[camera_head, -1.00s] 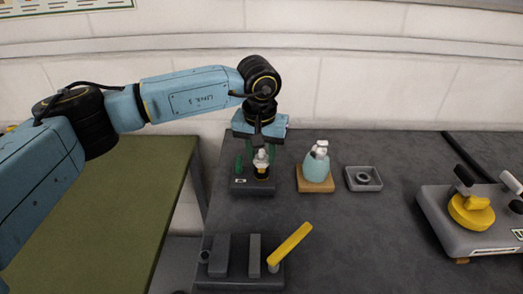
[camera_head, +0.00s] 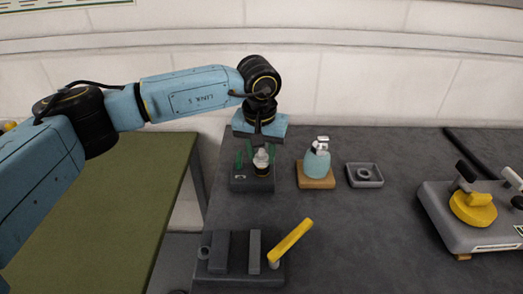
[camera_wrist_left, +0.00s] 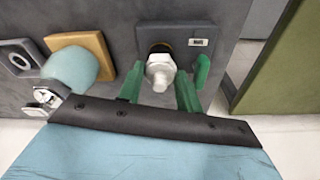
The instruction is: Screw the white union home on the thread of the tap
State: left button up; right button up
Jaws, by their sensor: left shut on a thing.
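The white union (camera_head: 261,157) sits upright over the dark, brass-toned tap thread (camera_head: 262,171) on a small dark base plate (camera_head: 240,184). In the left wrist view the union (camera_wrist_left: 160,70) is a white, hex-sided piece, with a dark part behind it. My left gripper (camera_head: 259,158) comes down from above with green fingers on either side of the union. It is shut on the union; the fingers also show in the left wrist view (camera_wrist_left: 160,88). How far the thread is covered is hidden. My right gripper is not in view.
To the right stand a teal spray bottle (camera_head: 316,163) on a wooden block (camera_head: 316,182) and a grey tray with a ring (camera_head: 364,184). A grey fixture with a yellow lever (camera_head: 290,242) lies in front. A grey unit with a yellow knob (camera_head: 472,208) is far right. The middle bench is clear.

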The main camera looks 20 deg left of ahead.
pick_arm(q)
jog(key=shift+a+f+b, duration=0.2)
jog(key=shift+f+b, duration=0.1)
jog(key=shift+f, duration=0.2)
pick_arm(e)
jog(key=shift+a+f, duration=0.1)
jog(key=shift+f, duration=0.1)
pick_arm(q)
jog(key=o, duration=1)
jog(key=shift+o, duration=0.2)
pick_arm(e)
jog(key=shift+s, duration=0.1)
pick_arm(q)
jog(key=shift+r, duration=0.35)
jog(key=r+p, duration=0.1)
jog(key=r, duration=0.1)
jog(key=r+p, duration=0.2)
jog(key=s+r+p, duration=0.1)
jog(key=r, duration=0.2)
jog(key=shift+p, duration=0.3)
jog(key=shift+r, duration=0.3)
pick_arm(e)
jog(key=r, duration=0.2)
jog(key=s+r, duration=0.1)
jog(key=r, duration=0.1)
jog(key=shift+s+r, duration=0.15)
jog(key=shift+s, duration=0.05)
